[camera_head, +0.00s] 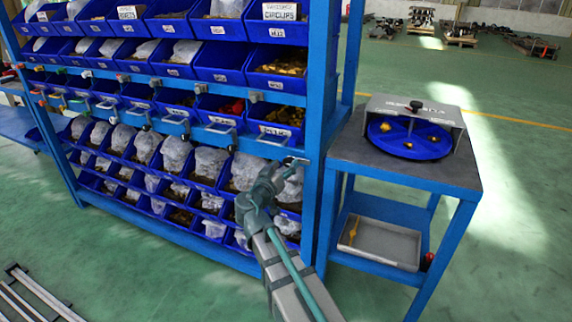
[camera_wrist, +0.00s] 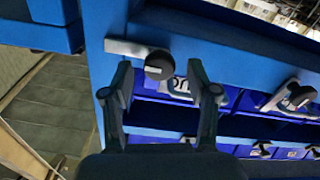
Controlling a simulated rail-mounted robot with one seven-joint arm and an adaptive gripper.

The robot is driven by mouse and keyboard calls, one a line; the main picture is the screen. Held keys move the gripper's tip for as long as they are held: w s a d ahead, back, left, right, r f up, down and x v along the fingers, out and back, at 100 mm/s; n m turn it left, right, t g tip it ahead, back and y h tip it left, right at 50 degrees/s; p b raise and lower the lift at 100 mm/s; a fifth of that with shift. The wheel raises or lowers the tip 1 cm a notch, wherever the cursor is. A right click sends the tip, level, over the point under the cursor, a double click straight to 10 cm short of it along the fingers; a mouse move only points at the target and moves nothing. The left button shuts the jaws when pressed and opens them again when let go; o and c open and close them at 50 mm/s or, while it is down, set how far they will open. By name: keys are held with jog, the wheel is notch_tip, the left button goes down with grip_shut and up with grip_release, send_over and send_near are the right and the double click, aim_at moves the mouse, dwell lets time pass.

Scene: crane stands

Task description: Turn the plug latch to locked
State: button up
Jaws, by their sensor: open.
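In the wrist view a dark round knob (camera_wrist: 158,65) sits at the blue rack's edge, with a flat grey bar (camera_wrist: 126,48) reaching left from it, roughly level. It appears to be the plug latch. A partly hidden white label (camera_wrist: 181,87) shows just behind the knob. My gripper (camera_wrist: 158,74) is open, with one finger on each side of the knob and visible gaps to both. I cannot tell how deep the fingers reach. In the head view my gripper (camera_head: 283,166) is at the rack's right end, by the lower bins, and largely hides the latch.
The blue rack (camera_head: 316,100) holds rows of blue bins; another latch (camera_wrist: 290,97) shows to the right in the wrist view. A side table (camera_head: 400,172) with a blue turntable (camera_head: 408,140) stands right of the rack. Green floor (camera_head: 120,260) in front is mostly clear.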

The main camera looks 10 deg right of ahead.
jog(key=shift+w+d, duration=0.4)
jog(key=shift+w, duration=0.15)
grip_shut()
